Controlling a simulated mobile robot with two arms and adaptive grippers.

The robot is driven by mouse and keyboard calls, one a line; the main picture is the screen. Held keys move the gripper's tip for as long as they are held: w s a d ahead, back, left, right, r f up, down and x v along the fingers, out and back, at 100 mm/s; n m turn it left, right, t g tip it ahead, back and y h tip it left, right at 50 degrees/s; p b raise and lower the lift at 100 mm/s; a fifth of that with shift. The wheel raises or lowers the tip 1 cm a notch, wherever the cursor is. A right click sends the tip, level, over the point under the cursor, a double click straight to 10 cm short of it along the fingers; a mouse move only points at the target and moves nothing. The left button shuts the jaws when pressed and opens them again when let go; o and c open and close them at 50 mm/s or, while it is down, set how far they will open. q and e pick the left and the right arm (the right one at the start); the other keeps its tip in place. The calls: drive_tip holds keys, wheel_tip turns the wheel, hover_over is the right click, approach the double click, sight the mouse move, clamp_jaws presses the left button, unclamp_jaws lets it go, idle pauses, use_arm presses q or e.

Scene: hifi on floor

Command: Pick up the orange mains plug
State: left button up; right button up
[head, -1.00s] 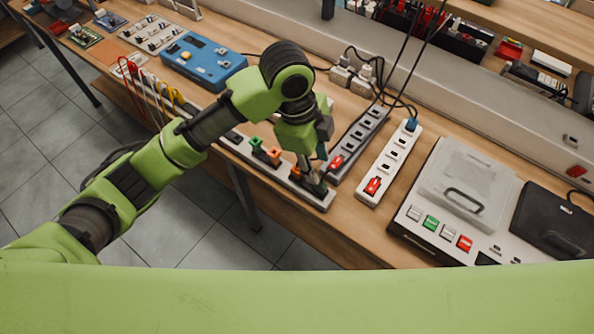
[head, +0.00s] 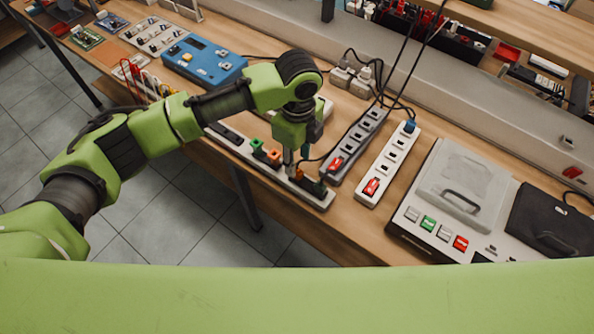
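A white strip (head: 238,150) along the bench's front edge holds several mains plugs. One orange plug (head: 275,156) stands in it beside a green plug (head: 257,146). More orange (head: 297,174) shows further right on the strip, just under my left gripper and partly hidden by it. A dark green plug (head: 319,188) is near the strip's right end. My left gripper (head: 297,160) points down over the strip, its fingertips close above or at this right-hand orange plug. I cannot tell whether the fingers are apart or touch it. My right gripper is not in view.
A grey power strip (head: 361,140) and a white one (head: 390,165), each with a red switch, lie right of the gripper, with black cables rising. A grey-lidded device (head: 465,187) stands further right. A blue box (head: 203,62) is at the back left.

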sight(297, 170)
use_arm(q)
drive_tip(key=f+p, duration=0.1)
drive_tip(key=f, duration=0.1)
drive_tip(key=f+p, duration=0.1)
drive_tip(key=f, duration=0.1)
drive_tip(key=shift+s+a, duration=0.1)
drive_tip(key=shift+s, duration=0.1)
drive_tip(key=shift+f, duration=0.7)
clamp_jaws()
